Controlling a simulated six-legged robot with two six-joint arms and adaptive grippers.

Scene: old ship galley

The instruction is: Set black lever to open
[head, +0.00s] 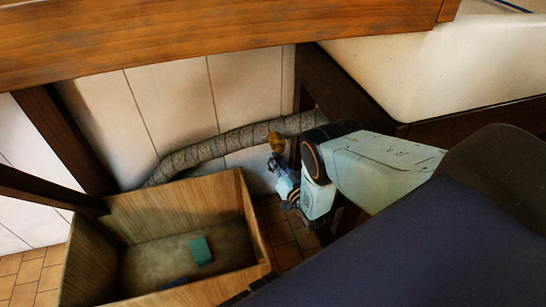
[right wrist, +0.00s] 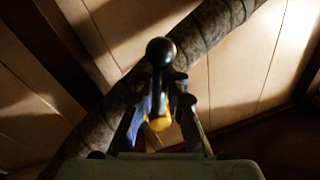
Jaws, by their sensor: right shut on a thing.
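The black lever shows in the right wrist view as a round black knob (right wrist: 160,51) on a short stem. A yellow-brass part (head: 276,142) shows right at the fingertips in the head view. A yellow piece (right wrist: 159,123) also shows between the fingers in the right wrist view. The lever's base is hidden by my fingers. My left gripper is not in view.
A grey wrapped pipe (head: 205,151) runs along the white plank wall. A wooden crate (head: 165,205) with a teal block (head: 201,251) inside stands at lower left. A wooden beam (head: 200,38) crosses above, and a white basin (head: 420,75) is at upper right.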

